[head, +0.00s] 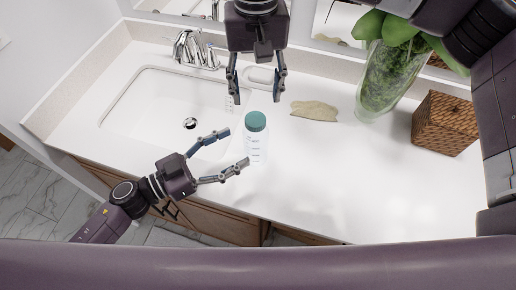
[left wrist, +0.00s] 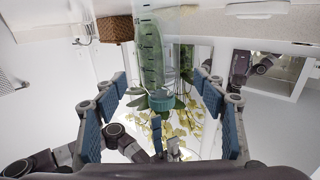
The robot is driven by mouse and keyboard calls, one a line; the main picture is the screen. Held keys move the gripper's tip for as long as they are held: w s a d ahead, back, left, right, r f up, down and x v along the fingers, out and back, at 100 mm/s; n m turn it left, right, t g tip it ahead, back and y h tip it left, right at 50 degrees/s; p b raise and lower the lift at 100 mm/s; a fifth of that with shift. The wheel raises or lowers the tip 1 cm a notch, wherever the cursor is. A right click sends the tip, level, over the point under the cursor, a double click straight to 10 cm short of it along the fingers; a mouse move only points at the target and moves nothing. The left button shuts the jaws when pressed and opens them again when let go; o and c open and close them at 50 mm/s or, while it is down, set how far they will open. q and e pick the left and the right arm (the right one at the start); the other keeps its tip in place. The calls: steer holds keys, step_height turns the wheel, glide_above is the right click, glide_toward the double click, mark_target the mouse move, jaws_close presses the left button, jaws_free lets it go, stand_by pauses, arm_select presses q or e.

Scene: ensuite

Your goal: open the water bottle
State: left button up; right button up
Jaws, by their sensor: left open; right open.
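The water bottle (head: 256,149) stands upright on the white counter just right of the sink; it is clear with markings and a teal cap (head: 256,121). My left gripper (head: 237,147) is open beside the bottle's left side, its fingers pointing toward it. My right gripper (head: 254,98) is open and points down, just behind and above the cap in the head view. In the left wrist view, which looks upside down, the clear bottle (left wrist: 151,50) and teal cap (left wrist: 162,102) appear between my open left fingers (left wrist: 163,110). I see no contact with either gripper.
The sink (head: 150,105) with a chrome faucet (head: 194,48) lies left. A white soap dish (head: 262,75) is behind the right gripper. A beige flat item (head: 314,111), a glass vase of greenery (head: 386,80) and a wicker box (head: 443,123) stand right. The front right counter is clear.

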mark_target(265, 132)
arm_select(q)
steer(key=x, duration=0.7)
steer(key=shift+w+d, duration=0.1)
steer(key=shift+d, duration=0.1)
jaws_close()
stand_by(0.4)
